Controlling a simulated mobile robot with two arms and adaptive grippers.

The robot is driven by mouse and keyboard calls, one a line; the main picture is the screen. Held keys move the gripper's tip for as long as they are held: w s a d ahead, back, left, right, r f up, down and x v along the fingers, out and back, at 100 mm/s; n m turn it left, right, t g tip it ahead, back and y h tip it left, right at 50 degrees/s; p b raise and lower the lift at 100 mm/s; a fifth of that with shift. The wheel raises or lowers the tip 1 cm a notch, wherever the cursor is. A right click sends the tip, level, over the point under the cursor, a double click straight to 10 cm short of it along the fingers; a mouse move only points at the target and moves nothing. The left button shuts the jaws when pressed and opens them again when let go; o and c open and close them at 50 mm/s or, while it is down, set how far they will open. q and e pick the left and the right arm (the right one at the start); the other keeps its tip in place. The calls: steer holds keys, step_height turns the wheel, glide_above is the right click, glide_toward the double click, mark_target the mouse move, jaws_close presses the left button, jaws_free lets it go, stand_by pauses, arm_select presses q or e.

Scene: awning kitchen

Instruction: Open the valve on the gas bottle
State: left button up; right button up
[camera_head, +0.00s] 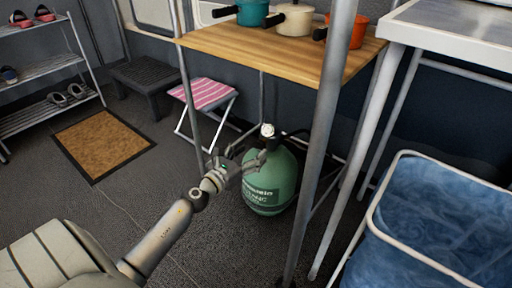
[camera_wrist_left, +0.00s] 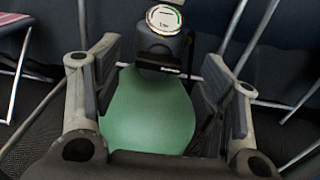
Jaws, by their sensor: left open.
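The green gas bottle (camera_head: 268,184) stands upright on the floor under the wooden table in the head view. Its valve (camera_head: 267,131), a dark block with a pale round top, sits on the bottle. My left gripper (camera_head: 246,160) reaches in from the left beside the upper part of the bottle. In the left wrist view the valve (camera_wrist_left: 163,38) shows at the top, beyond the open fingers of my left gripper (camera_wrist_left: 157,72). The green bottle (camera_wrist_left: 147,115) lies between and beyond the fingers. Nothing is held. My right gripper is not in view.
The wooden table (camera_head: 250,50) stands over the bottle, and its metal legs (camera_head: 318,150) rise close to its right. A blue-lined basket (camera_head: 440,215) is at the right. A striped folding stool (camera_head: 203,93) stands behind left. A brown mat (camera_head: 103,143) lies on open floor.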

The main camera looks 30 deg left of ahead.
mark_target(256, 147)
arm_select(q)
steer(key=shift+w+d, duration=0.1)
steer(key=shift+w, duration=1.4)
steer(key=shift+c, duration=0.5)
steer(key=c, duration=0.9)
